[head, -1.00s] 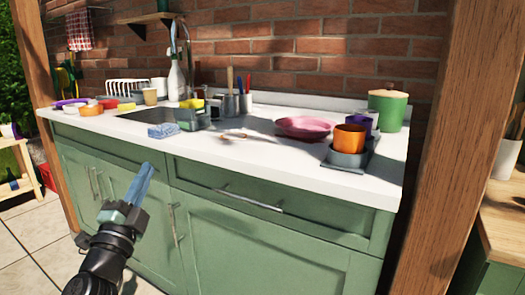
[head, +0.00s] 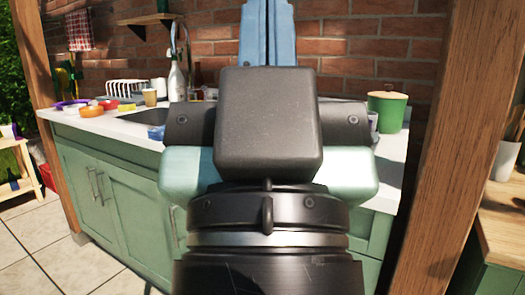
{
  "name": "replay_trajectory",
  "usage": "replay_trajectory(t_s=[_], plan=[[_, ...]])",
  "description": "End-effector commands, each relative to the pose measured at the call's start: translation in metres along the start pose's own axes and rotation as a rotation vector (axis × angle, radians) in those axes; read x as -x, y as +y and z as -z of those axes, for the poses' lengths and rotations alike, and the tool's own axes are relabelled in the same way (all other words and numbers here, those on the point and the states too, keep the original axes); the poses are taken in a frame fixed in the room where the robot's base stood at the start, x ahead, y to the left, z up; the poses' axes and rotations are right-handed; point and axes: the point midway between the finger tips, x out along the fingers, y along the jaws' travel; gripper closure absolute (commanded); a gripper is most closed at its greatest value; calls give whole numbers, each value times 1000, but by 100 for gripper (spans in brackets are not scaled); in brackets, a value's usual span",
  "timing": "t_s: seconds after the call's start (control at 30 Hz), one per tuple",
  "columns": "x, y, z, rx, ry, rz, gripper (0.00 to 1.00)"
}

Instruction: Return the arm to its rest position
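My gripper (head: 268,32) is raised large in the middle of the head view, close to the camera, with its blue fingers pointing up. The fingers lie side by side with no clear gap and look shut, with nothing seen between them. Their tips reach the top edge of the picture. My arm below it hides the middle and right of the counter.
The white counter (head: 110,124) on green cabinets (head: 95,165) stands behind my arm. Bowls and cups show at its left, and a green canister (head: 387,110) at its right. Wooden posts (head: 455,120) stand at both sides. Tiled floor (head: 45,235) is clear at lower left.

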Motion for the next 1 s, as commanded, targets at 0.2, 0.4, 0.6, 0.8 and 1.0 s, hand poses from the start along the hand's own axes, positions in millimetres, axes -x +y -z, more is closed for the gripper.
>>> replay_trajectory(t_s=[0.2,0.4,0.6,0.8,1.0], plan=[[-51,-2,44,-9,-2,5,100],[-95,-2,85,-10,-2,7,100],[-139,-2,127,-11,-2,7,100],[-183,-2,168,-12,-2,8,100],[-227,-2,210,-12,-1,8,100]])
